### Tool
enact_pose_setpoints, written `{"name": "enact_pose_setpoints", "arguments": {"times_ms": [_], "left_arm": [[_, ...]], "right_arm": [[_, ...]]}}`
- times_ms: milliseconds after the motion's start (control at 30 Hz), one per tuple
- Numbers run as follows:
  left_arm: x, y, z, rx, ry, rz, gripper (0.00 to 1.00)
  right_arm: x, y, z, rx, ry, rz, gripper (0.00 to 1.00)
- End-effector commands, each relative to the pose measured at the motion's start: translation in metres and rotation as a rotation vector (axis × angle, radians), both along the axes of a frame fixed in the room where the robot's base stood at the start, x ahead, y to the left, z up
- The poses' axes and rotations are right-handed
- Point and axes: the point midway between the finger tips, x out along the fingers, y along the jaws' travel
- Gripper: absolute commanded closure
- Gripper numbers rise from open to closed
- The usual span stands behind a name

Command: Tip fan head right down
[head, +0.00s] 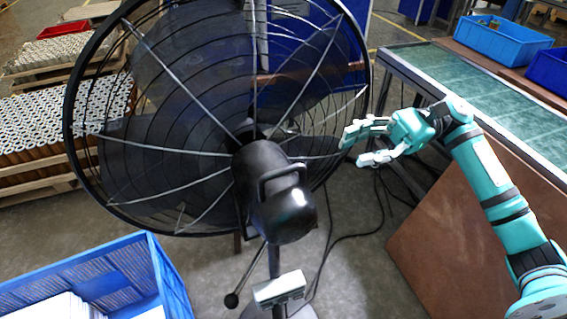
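A large black fan head (180,110) with a round wire cage fills the middle and left of the head view. Its motor housing (270,190) faces me and has a handle (283,176) on its back. The cage looks tilted. My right gripper (352,148) comes in from the right at the cage's right edge. Its fingers are apart and nothing shows between them. I cannot tell whether a fingertip touches the cage. A lever with a round knob (232,300) hangs below the motor. My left gripper is not in view.
A blue crate (160,265) with white contents stands at the lower left. Pallets of filter cartridges (60,125) stand at the left. A green-topped conveyor (480,85) with blue bins (505,42) is at the right. A brown panel (450,235) leans below it. Cables lie on the floor.

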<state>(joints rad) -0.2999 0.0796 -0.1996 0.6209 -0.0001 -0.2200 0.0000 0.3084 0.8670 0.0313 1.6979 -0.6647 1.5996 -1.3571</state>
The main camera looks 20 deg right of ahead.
Motion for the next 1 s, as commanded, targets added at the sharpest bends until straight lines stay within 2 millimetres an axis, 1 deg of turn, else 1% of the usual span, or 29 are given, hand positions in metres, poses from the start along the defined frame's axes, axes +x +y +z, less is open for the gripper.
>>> {"name": "enact_pose_setpoints", "arguments": {"times_ms": [33,400,600,700,800,1000], "left_arm": [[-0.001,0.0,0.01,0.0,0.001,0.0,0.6],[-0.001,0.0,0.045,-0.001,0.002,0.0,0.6],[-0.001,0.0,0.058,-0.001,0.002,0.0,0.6],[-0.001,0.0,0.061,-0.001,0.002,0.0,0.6],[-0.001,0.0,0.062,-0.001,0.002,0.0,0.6],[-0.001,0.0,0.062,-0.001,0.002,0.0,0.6]], "right_arm": [[-0.002,0.012,0.005,0.003,0.002,0.005,0.66],[-0.011,0.092,0.006,0.006,0.005,0.001,0.66],[-0.014,0.125,0.004,0.007,0.006,-0.001,0.66],[-0.015,0.134,0.002,0.006,0.007,-0.001,0.66],[-0.015,0.139,0.001,0.005,0.006,-0.003,0.66],[-0.015,0.141,0.0,0.004,0.005,-0.002,0.66]]}}
